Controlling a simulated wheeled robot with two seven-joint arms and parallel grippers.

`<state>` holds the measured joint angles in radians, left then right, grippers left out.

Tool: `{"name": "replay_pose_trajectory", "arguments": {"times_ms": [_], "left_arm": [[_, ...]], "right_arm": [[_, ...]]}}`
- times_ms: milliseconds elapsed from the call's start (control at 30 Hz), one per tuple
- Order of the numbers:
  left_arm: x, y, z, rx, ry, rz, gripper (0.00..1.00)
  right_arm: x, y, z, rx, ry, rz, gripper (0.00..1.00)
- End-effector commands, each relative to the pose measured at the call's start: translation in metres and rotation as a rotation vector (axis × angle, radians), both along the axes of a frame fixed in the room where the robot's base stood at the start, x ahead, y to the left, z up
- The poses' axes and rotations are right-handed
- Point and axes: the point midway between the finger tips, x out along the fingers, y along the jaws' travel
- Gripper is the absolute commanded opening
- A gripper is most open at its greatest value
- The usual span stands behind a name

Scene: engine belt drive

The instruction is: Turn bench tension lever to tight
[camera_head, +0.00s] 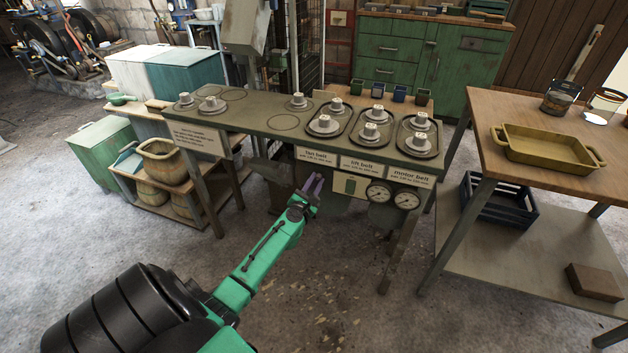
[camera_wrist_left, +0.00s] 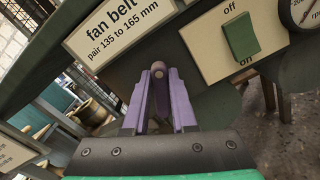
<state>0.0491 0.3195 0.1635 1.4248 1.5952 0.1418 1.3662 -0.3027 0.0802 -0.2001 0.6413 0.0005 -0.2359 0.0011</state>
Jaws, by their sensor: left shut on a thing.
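My left gripper (camera_head: 313,183) reaches in from the lower left to the front of the green bench (camera_head: 258,112), just below the fan belt label. In the left wrist view its two purple fingers (camera_wrist_left: 160,103) are shut on a grey-brown rod with a rounded end, which I take to be the bench tension lever (camera_wrist_left: 158,71). Only the lever's end shows; the rest is hidden between the fingers. No tight mark for the lever is readable. My right gripper is in neither view.
Right of the gripper are a green off/on switch (camera_wrist_left: 240,37) and two round gauges (camera_head: 379,192). Pulleys (camera_head: 324,124) stand on the bench top. A wooden table with a yellow tray (camera_head: 545,148) is at right. The floor in front of the bench is clear.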

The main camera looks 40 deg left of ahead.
Motion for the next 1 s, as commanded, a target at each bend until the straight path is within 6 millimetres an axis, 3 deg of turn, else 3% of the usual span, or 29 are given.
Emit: {"name": "replay_pose_trajectory", "arguments": {"times_ms": [1000], "left_arm": [[0.003,-0.011,-0.016,0.869,0.306,-0.003,0.00]], "right_arm": [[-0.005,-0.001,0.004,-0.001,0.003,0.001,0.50]]}}
